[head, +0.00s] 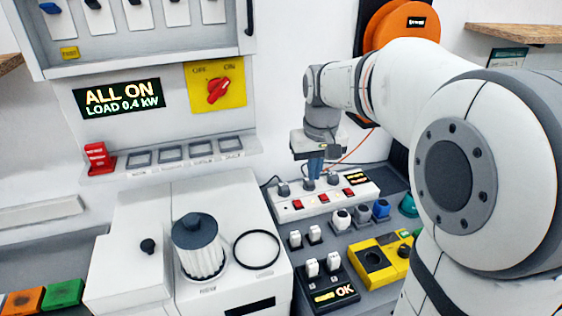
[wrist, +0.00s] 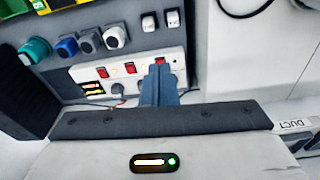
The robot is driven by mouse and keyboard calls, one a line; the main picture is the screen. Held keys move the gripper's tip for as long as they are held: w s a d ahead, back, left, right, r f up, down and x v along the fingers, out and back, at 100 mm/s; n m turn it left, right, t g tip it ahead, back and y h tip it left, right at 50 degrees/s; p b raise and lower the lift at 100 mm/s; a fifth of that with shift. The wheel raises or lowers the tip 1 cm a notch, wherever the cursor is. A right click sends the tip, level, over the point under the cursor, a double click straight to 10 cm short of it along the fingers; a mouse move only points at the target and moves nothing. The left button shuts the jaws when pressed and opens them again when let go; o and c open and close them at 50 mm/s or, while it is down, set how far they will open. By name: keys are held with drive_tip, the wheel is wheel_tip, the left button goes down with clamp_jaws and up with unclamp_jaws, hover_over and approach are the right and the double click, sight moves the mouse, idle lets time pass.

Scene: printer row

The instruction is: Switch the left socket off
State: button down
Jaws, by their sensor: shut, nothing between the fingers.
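The white socket strip (head: 320,200) lies on the grey bench and carries three red switches and dark plugs. The left socket has a red switch (head: 297,204) and a dark plug (head: 283,188) behind it. In the wrist view, which faces the other way, that switch (wrist: 160,61) is at the strip's right end, just beyond my fingertips. My gripper (head: 315,177) is shut and empty, pointing down over the strip; its blue fingers also show in the wrist view (wrist: 160,70). They hide part of the strip. Whether they touch it I cannot tell.
A wall display (head: 123,98) reads "ALL ON, LOAD 0.4 kW". A red rotary knob (head: 218,90) sits on a yellow plate. Several loose plugs (head: 342,218) stand in front of the strip. A yellow device (head: 378,258) and a black "OK" unit (head: 325,290) are nearer. A white printer (head: 240,215) stands left.

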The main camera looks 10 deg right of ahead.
drive_tip(key=n+g+b, duration=0.1)
drive_tip(key=g, duration=0.1)
hover_over(296, 200)
wheel_tip(296, 200, down, 6)
drive_tip(key=f, duration=0.1)
drive_tip(key=shift+w+r, duration=0.1)
drive_tip(key=shift+r, duration=0.15)
wheel_tip(296, 200, down, 14)
drive_tip(key=shift+p, duration=1.05)
